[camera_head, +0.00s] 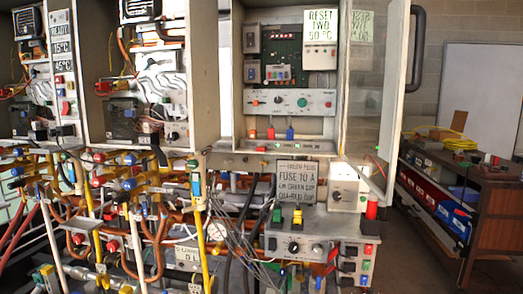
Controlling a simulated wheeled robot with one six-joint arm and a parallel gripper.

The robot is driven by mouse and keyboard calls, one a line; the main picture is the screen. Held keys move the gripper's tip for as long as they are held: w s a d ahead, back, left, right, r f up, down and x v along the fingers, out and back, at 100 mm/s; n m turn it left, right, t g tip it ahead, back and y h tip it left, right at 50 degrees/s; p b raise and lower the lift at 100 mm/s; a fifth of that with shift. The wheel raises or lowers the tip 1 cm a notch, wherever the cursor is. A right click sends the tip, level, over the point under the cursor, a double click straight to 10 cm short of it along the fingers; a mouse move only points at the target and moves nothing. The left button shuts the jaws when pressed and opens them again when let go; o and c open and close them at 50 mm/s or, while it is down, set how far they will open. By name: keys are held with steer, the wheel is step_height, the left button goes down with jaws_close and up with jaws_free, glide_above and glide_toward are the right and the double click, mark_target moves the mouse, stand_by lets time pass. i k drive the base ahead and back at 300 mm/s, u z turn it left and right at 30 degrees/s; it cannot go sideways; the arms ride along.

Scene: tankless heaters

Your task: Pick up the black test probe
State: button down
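I cannot single out the black test probe with certainty in the head view. Small black plugs or connectors (348,266) sit on the right side of a grey test box (310,237) at lower centre, among red and green ones. Any of these could be the probe, but they are too small to tell. Dark and grey leads hang to the left of the box. My gripper is not in view.
Open heater cabinets stand at left and centre, with a glass door (365,100) swung open at right. Dense pipes and valves (125,185) fill the lower left. A wooden cabinet (497,212) with coiled yellow cable (455,139) stands at right. Some bare floor shows between.

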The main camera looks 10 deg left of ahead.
mark_target(381, 208)
steer(key=z, duration=0.4)
steer(key=k, duration=0.5)
steer(key=z, duration=0.8)
steer(key=i, duration=0.5)
steer(key=u, duration=0.6)
steer(key=i, duration=1.5)
steer(key=u, duration=0.65)
